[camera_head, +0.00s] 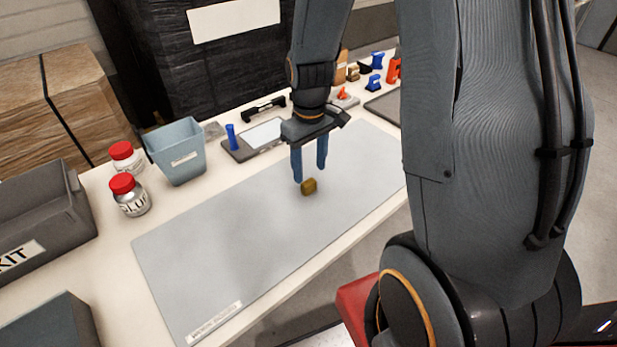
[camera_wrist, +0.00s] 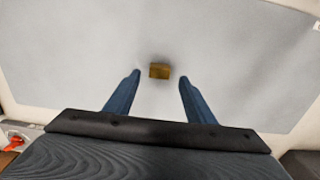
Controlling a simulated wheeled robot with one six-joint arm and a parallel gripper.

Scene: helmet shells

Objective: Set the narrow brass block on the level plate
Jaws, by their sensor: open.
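A small brass block (camera_head: 309,187) lies on the grey mat, and it also shows in the wrist view (camera_wrist: 159,71). My gripper (camera_head: 310,173) points down just above it, with two blue fingers apart. In the wrist view the block appears between the fingertips, slightly ahead of them, with clear space on both sides. Nothing is held. A dark plate (camera_head: 237,154) with a pale panel and a blue post stands behind the mat. Another flat dark plate (camera_head: 381,110) lies at the right, partly hidden by my arm. I cannot tell which is the level plate.
The grey mat (camera_head: 200,250) is otherwise clear. A blue-grey bin (camera_head: 178,158), two red-capped bottles (camera_head: 131,199) and a grey kit crate (camera_head: 50,215) stand at the left. A black handle (camera_head: 264,109) and several blue, orange and tan pieces line the back.

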